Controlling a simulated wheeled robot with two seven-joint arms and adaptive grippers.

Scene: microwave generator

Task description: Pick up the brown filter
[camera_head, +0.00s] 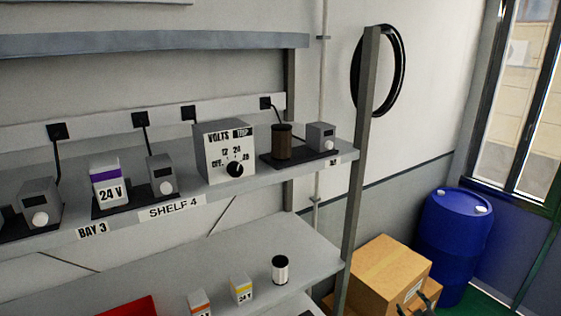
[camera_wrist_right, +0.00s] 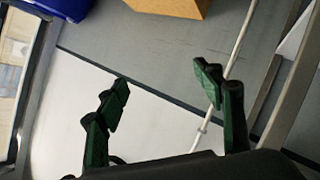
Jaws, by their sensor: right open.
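The brown filter (camera_head: 282,143) is a dark brown cylinder. It stands upright on a black base at the right end of the upper shelf (camera_head: 262,174), just left of a small grey device (camera_head: 321,136) with a knob. My right gripper (camera_head: 417,299) shows only in part at the bottom right edge of the head view, in front of the cardboard boxes, below and to the right of the filter. In the right wrist view its green fingers (camera_wrist_right: 165,90) are spread wide with nothing between them. The filter is not in the wrist view. My left gripper is not in view.
A shelf post (camera_head: 360,170) stands between the filter and my right gripper. A dial box (camera_head: 225,152) is left of the filter. A white cylinder (camera_head: 280,269) and small boxes stand on the lower shelf. Cardboard boxes (camera_head: 385,268) and a blue barrel (camera_head: 452,240) are at right.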

